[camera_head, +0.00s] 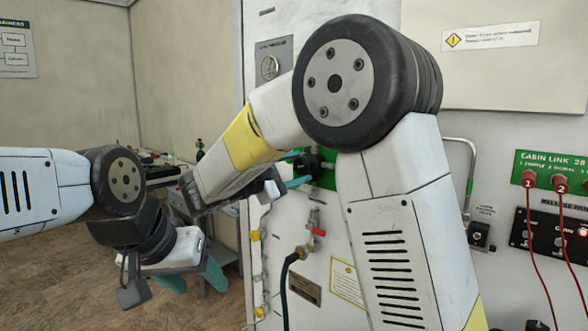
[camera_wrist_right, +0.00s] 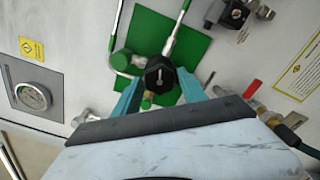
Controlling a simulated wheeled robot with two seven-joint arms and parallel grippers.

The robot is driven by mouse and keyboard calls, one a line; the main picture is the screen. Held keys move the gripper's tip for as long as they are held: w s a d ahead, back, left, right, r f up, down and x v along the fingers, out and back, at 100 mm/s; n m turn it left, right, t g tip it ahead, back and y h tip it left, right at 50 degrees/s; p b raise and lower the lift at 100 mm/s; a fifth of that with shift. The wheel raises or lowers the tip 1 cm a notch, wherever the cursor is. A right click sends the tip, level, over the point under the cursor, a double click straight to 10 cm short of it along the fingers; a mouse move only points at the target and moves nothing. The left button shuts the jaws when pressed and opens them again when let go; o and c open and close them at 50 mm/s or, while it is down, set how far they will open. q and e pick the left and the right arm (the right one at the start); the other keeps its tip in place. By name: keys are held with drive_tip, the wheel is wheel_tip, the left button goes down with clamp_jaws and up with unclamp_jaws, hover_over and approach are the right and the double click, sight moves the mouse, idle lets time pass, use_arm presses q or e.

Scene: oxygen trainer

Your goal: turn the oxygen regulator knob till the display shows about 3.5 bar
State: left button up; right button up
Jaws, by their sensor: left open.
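The black regulator knob (camera_wrist_right: 160,75) with a pale pointer mark sits on a green panel (camera_wrist_right: 190,48) in the right wrist view. My right gripper (camera_wrist_right: 160,77) has its two teal fingers on either side of the knob; whether they touch it is unclear. In the head view the knob (camera_head: 309,162) is partly hidden by my right arm, and the right gripper (camera_head: 293,170) reaches it from the left. My left gripper (camera_head: 194,279) is open and empty at lower left, away from the panel. No readable bar display is in view.
A round gauge (camera_head: 270,66) is on the panel's upper left; its reading is too small to tell. A red-handled valve (camera_head: 318,232) with a dark hose is below the knob. Red cables (camera_head: 541,245) hang at right. A table (camera_head: 226,208) stands behind my left gripper.

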drive_tip(key=shift+o, duration=0.6)
drive_tip(key=v, duration=0.7)
drive_tip(key=shift+s+a, duration=0.3)
drive_tip(key=shift+s, duration=0.05)
